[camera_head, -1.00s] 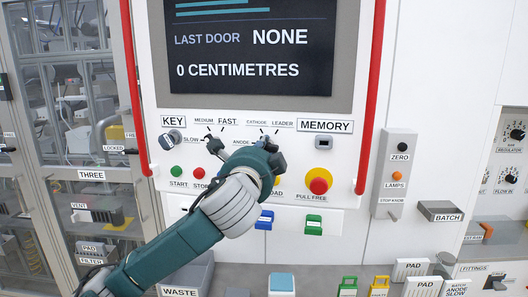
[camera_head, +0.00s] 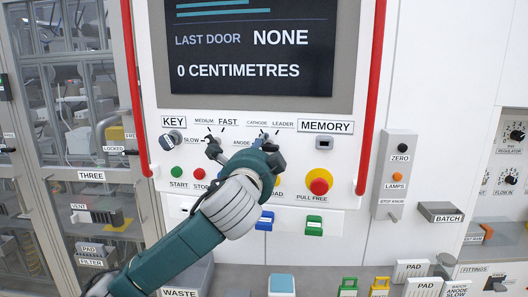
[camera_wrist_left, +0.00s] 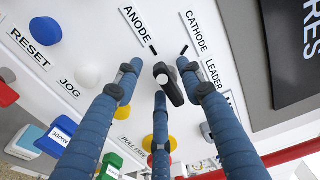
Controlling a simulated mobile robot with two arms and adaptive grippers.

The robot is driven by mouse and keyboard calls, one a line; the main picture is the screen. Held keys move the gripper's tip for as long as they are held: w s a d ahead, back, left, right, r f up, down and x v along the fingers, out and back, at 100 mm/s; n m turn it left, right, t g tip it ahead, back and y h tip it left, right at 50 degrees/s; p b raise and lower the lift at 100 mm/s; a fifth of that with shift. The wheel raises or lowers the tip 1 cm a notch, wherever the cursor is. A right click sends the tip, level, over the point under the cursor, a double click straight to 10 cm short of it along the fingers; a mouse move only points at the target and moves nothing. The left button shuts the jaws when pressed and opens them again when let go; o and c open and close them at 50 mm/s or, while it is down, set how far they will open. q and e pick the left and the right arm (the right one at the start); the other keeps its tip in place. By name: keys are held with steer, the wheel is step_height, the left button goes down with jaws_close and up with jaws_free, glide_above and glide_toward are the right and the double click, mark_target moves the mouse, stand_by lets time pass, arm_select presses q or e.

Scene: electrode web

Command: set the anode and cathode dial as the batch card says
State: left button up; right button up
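The anode and cathode dial (camera_head: 263,137) is on the white panel below the screen, partly hidden by my left gripper (camera_head: 245,153) in the head view. In the left wrist view its dark knob (camera_wrist_left: 170,84) stands out between the three blue fingers of my left gripper (camera_wrist_left: 160,78). The fingers are spread around the knob, with gaps visible on both sides. The knob's upper end lies near the ANODE tick, but its exact setting is hard to tell. The batch card (camera_head: 456,287) at the lower right reads "BATCH ANODE SLOW". My right gripper is not in view.
The speed dial (camera_head: 213,139) is left of the gripper, beside SLOW, MEDIUM and FAST. The key switch (camera_head: 172,137), green start button (camera_head: 173,171) and red-yellow pull-free knob (camera_head: 319,181) are on the same panel. Red rails (camera_head: 372,95) flank it.

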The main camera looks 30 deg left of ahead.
arm_select(q)
steer(key=v, duration=0.7)
steer(key=shift+s, duration=0.25)
steer(key=shift+d, duration=0.1)
